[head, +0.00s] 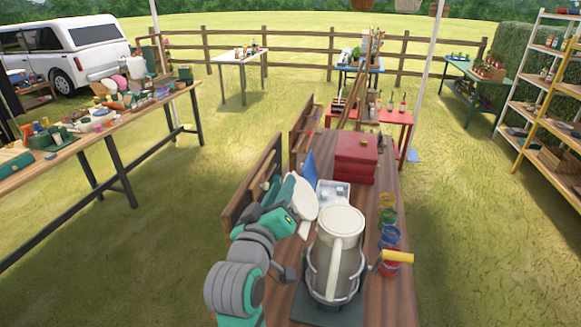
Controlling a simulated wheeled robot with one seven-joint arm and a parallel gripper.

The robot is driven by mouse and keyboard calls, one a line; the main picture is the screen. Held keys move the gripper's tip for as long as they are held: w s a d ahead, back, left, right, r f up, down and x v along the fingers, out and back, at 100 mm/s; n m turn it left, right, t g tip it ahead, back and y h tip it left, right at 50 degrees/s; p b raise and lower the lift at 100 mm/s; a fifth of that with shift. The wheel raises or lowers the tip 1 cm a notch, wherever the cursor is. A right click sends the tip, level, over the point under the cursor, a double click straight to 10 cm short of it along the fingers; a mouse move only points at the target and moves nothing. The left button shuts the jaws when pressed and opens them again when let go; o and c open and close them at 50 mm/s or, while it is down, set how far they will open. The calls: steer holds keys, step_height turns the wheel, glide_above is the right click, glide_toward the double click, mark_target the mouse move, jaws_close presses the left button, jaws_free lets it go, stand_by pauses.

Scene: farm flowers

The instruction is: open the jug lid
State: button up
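The jug (323,262) stands upright in a metal cradle on a dark base, at the near end of the wooden table. Its body is grey, with a cream handle strip facing me. The cream lid (343,219) covers the top and looks closed. My arm reaches in from the lower left. Its cream end, my gripper (303,198), is just left of the jug's top and appears apart from the lid. The fingers cannot be made out, so I cannot tell whether they are open.
A yellow crank handle (398,257) sticks out right of the jug. Several small coloured pots (388,237) line the table's right edge. Behind the jug are a clear tray (333,190) and red boxes (357,155). A wooden rack (252,185) stands left.

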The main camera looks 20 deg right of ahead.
steer(key=x, duration=0.8)
steer(key=shift+d, duration=0.25)
steer(key=shift+r, duration=0.1)
jaws_close()
